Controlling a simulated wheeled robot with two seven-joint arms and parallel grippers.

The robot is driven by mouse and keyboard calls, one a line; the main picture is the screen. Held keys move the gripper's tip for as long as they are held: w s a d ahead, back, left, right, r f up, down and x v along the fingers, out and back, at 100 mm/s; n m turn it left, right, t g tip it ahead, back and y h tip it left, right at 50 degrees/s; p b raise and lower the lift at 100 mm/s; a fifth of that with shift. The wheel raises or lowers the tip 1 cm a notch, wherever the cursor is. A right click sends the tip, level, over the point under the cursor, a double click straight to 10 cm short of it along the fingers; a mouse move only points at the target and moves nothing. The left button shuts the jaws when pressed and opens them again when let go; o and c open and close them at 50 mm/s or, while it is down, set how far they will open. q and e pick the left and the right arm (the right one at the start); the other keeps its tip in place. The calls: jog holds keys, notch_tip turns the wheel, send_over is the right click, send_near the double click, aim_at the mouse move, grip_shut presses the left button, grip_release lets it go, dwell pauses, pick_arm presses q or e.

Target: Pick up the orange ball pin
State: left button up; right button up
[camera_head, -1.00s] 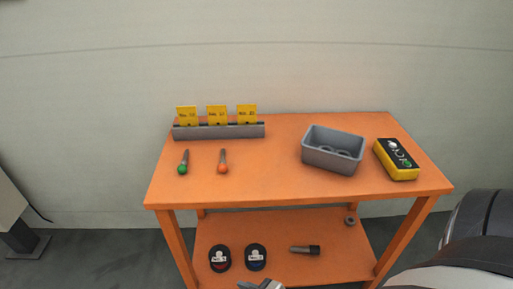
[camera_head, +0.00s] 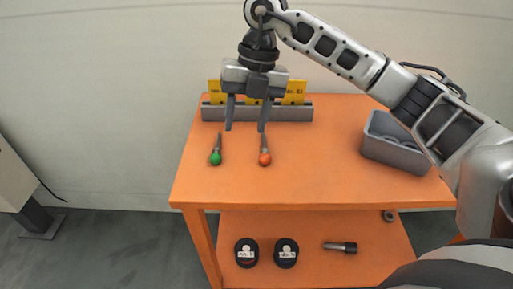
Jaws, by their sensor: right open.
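The orange ball pin (camera_head: 265,157) lies on the orange table top, its ball toward me and its grey shank pointing to the back. A green ball pin (camera_head: 216,157) lies to its left in the same way. My right gripper (camera_head: 245,129) points down, open and empty, above the table behind the two pins. One finger is near the orange pin's shank end and the other is nearer the green pin's side. My left gripper is not in view.
A grey holder (camera_head: 213,114) with yellow cards stands behind my gripper. A grey bin (camera_head: 378,152) is at the right, partly behind my arm. The lower shelf (camera_head: 320,276) holds two dark round items (camera_head: 286,253) and a dark cylindrical part (camera_head: 341,247). The table's front middle is clear.

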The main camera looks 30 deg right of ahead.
jog(key=w+d+r+m+h, duration=0.1)
jog(key=d+r+m+h, duration=0.15)
jog(key=d, duration=0.35)
send_over(265, 154)
jog(key=shift+n, duration=0.25)
jog(key=f, duration=0.6)
jog(key=f+b, duration=0.1)
jog(key=f, duration=0.2)
jog(key=shift+d+f, duration=0.3)
jog(key=shift+d, duration=0.05)
jog(key=shift+s+a+f, duration=0.1)
jog(key=shift+a+f, duration=0.1)
jog(key=shift+f, duration=1.25)
jog(key=shift+a+f, duration=0.15)
jog(key=shift+f, duration=1.25)
grip_shut()
